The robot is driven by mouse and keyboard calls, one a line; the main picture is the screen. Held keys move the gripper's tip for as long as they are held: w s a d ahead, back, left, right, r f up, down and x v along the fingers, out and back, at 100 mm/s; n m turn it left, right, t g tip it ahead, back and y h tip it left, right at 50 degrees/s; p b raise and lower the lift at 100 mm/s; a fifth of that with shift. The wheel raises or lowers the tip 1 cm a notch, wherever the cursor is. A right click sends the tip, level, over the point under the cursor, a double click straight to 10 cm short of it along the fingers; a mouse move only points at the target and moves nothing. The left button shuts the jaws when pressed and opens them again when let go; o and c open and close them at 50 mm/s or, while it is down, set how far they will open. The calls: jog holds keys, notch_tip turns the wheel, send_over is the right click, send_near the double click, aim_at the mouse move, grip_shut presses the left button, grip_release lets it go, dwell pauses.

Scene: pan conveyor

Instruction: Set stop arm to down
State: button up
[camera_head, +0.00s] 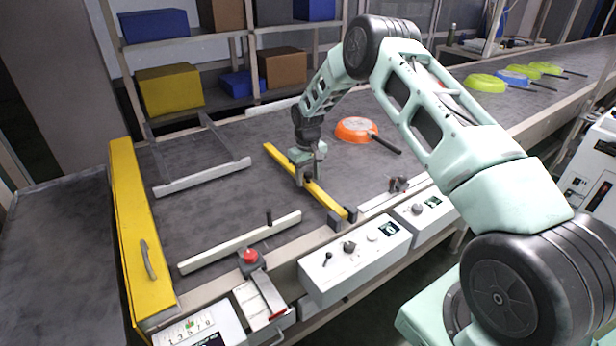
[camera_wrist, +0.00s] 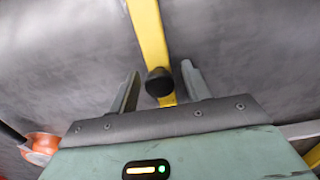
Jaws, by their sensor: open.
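The yellow bar that looks like the stop arm (camera_head: 328,199) lies slantwise across the grey conveyor belt, its near end at a bracket on the front edge. In the wrist view the yellow bar (camera_wrist: 149,33) runs up from between my fingers, with a black round knob (camera_wrist: 158,82) on it. My gripper (camera_head: 306,180) points down over the middle of the bar. Its fingers are apart, one on each side of the knob, and I cannot tell whether they touch it. The gripper hides part of the bar.
An orange pan (camera_head: 356,128) stands on the belt just beyond my gripper. Several green and blue pans (camera_head: 486,83) are farther right. A white bar (camera_head: 240,243) and a yellow gate (camera_head: 134,225) are at left. Control boxes (camera_head: 352,262) line the front edge.

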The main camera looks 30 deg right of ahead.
notch_tip(320, 180, up, 17)
jog(key=b, duration=0.3)
jog(key=shift+w, duration=0.15)
dwell(0.3)
